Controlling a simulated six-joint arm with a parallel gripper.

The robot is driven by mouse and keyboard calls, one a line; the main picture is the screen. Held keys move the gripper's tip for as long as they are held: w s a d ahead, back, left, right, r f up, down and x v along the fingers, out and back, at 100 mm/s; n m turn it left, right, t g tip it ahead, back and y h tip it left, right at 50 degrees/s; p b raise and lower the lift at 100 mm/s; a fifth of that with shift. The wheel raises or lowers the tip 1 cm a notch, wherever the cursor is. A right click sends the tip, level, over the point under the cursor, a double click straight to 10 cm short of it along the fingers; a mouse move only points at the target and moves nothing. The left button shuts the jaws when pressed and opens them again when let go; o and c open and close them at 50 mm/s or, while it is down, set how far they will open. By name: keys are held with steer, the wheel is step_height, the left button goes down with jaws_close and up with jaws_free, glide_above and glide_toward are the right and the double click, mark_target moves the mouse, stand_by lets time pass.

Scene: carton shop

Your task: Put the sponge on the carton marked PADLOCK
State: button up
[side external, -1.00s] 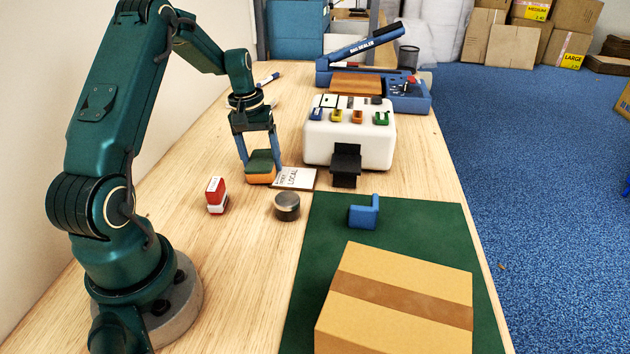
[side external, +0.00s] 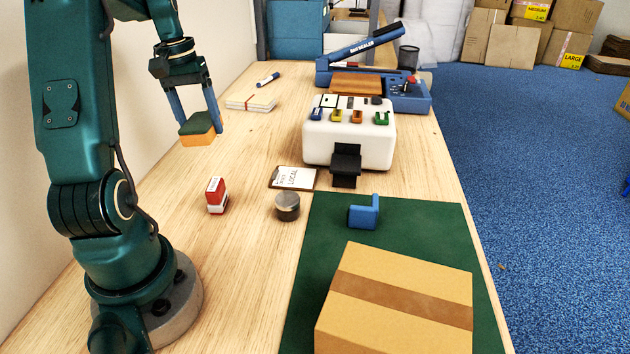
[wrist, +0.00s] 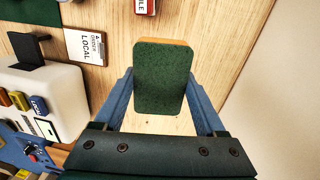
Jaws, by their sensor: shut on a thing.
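My gripper (side external: 199,128) is shut on the sponge (side external: 198,139), which has a dark green top and an orange lower layer. It holds the sponge above the left part of the wooden table. In the wrist view the sponge (wrist: 162,78) lies between the two blue fingers, its green face toward the camera. A taped brown carton (side external: 395,300) sits on the green mat (side external: 440,223) at the front right. No PADLOCK marking can be read on its visible faces.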

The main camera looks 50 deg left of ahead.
steer(key=shift+s+r, duration=0.2)
steer(key=shift+s, duration=0.1)
steer(key=w+d+r+m, duration=0.3)
steer(key=d+m, duration=0.2)
steer(key=d, duration=0.3)
steer(key=w+d+r+m+g, duration=0.1)
steer(key=w+d+r+m, duration=0.25)
steer(key=d, duration=0.55)
steer(key=w+d+r+m, duration=0.2)
steer(key=w+d+m, duration=0.2)
steer(key=d+m, duration=0.3)
steer(key=m, duration=0.3)
glide_above(400, 299)
steer(key=shift+y, duration=0.4)
steer(key=f, duration=0.5)
steer(key=shift+a, duration=0.3)
steer(key=shift+d+f, duration=0.3)
steer(key=shift+d, duration=0.05)
steer(key=shift+f, duration=1.85)
steer(key=shift+f, duration=0.15)
